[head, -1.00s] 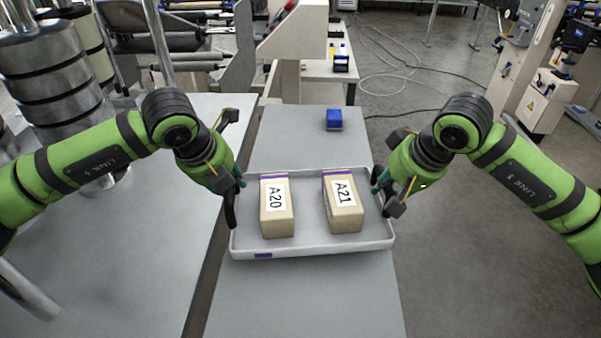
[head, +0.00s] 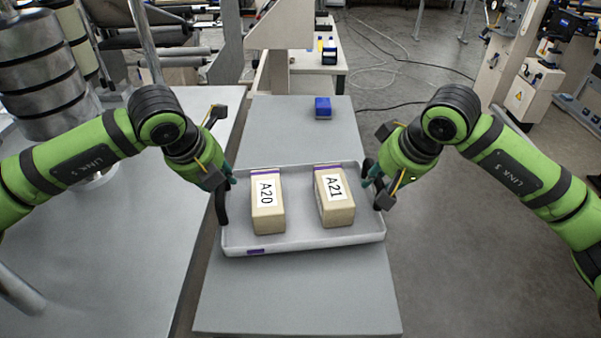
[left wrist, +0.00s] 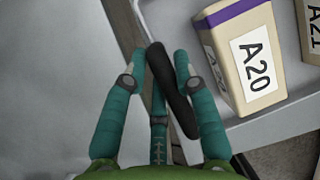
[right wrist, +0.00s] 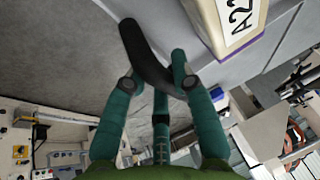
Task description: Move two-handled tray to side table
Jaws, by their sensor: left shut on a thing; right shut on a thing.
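The two-handled tray (head: 300,243) is light grey with black handles at its left and right ends. It holds two tan boxes, labelled A20 (head: 267,222) and A21 (head: 337,211). In the head view it is over the grey side table (head: 300,293); I cannot tell whether it touches the top. My left gripper (head: 224,187) is shut on the left handle, a black bar between the fingers in the left wrist view (left wrist: 172,85). My right gripper (head: 373,183) is shut on the right handle, which also shows in the right wrist view (right wrist: 145,55).
A blue box (head: 323,107) stands on the table behind the tray. A larger grey table (head: 120,240) with metal rolls (head: 45,80) is on the left, with a narrow gap between. Bare table top lies in front of the tray. Open floor is on the right.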

